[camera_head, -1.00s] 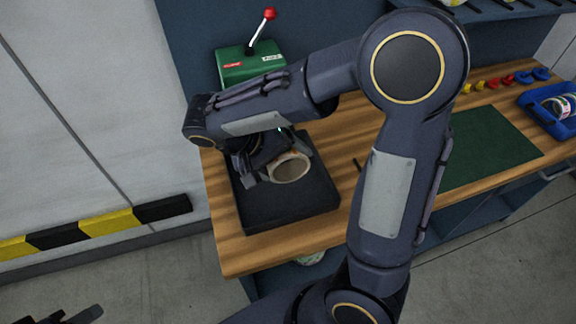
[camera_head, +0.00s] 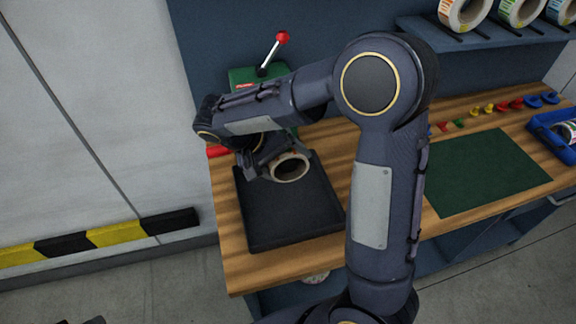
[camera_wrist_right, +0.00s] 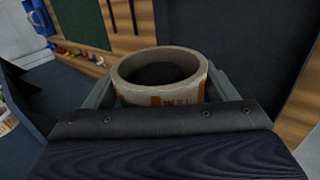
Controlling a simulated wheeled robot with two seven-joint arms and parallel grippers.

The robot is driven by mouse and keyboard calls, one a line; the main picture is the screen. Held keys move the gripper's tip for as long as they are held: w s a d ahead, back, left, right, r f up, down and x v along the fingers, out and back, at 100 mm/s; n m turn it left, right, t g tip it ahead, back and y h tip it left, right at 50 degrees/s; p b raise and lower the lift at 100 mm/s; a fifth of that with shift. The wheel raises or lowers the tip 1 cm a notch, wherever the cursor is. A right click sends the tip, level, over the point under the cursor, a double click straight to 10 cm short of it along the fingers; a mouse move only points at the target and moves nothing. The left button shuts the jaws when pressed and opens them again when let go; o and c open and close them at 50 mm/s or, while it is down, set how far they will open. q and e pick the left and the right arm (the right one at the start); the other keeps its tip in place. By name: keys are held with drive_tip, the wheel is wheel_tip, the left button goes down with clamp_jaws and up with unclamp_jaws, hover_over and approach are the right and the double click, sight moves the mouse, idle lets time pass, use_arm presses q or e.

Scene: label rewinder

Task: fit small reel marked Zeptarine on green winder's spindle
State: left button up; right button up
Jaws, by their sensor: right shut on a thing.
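My right gripper (camera_head: 268,170) is shut on a small reel (camera_head: 291,168), a ring with a pale wall and a wide dark bore. The reel also shows between the fingers in the right wrist view (camera_wrist_right: 160,98), with orange and green print too small to read. It is held over the far part of the black tray. The green winder (camera_head: 240,75) stands at the back left of the bench, with a red-knobbed lever (camera_head: 269,55). My right arm covers much of the winder, and its spindle is hidden. Only a sliver of my left gripper (camera_head: 95,321) shows at the bottom edge.
The black tray (camera_head: 290,225) lies on the wooden bench (camera_head: 240,262). A green mat (camera_head: 480,175) is to the right, with small coloured pieces (camera_head: 490,108) behind it and a blue bin (camera_head: 550,135) beyond. Large reels (camera_head: 462,12) hang at the upper shelf. A red bar (camera_head: 218,151) shows at the bench's left edge.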

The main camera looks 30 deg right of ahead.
drive_tip(key=shift+w+d+p, duration=0.4)
drive_tip(key=shift+w+p, duration=0.1)
drive_tip(key=shift+w, duration=1.25)
drive_tip(key=shift+w+d+p, duration=0.45)
drive_tip(key=shift+w, duration=1.25)
drive_tip(key=shift+w+d+p, duration=0.4)
drive_tip(key=shift+w+p, duration=0.1)
drive_tip(key=shift+w, duration=1.25)
drive_tip(key=o, duration=1)
drive_tip(key=shift+c, duration=0.2)
drive_tip(key=p+v, duration=0.4)
drive_tip(key=v, duration=0.3)
